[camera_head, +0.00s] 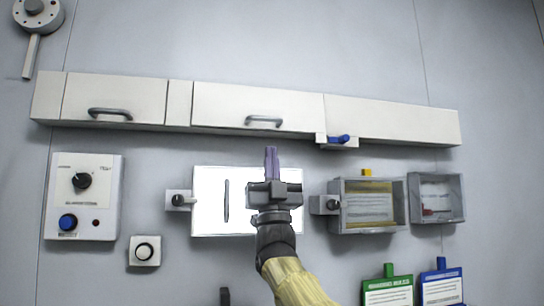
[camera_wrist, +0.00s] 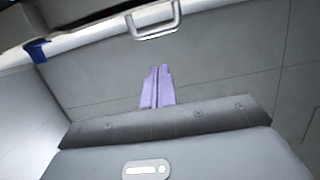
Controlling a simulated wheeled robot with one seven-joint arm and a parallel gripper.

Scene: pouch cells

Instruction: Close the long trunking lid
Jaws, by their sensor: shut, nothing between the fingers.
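The cream trunking runs along the wall above my gripper in the head view. Its long lid (camera_head: 225,104) is the wider panel, with a grey bar handle (camera_head: 263,121) low on its front. The handle also shows at the top of the wrist view (camera_wrist: 155,32). In the head view the lid looks nearly in line with its neighbours; I cannot tell whether a small gap is left. My gripper (camera_head: 271,152) points up with its purple fingers together, just below the lid's lower edge, and is empty. The fingers also show together in the wrist view (camera_wrist: 157,75).
A shorter lid (camera_head: 140,91) with its own handle is to the left. A blue lever (camera_head: 339,139) sits under the trunking to the right. Behind my gripper is a bright white panel (camera_head: 209,208). A control box (camera_head: 83,196) and grey open-fronted boxes (camera_head: 403,186) flank it.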

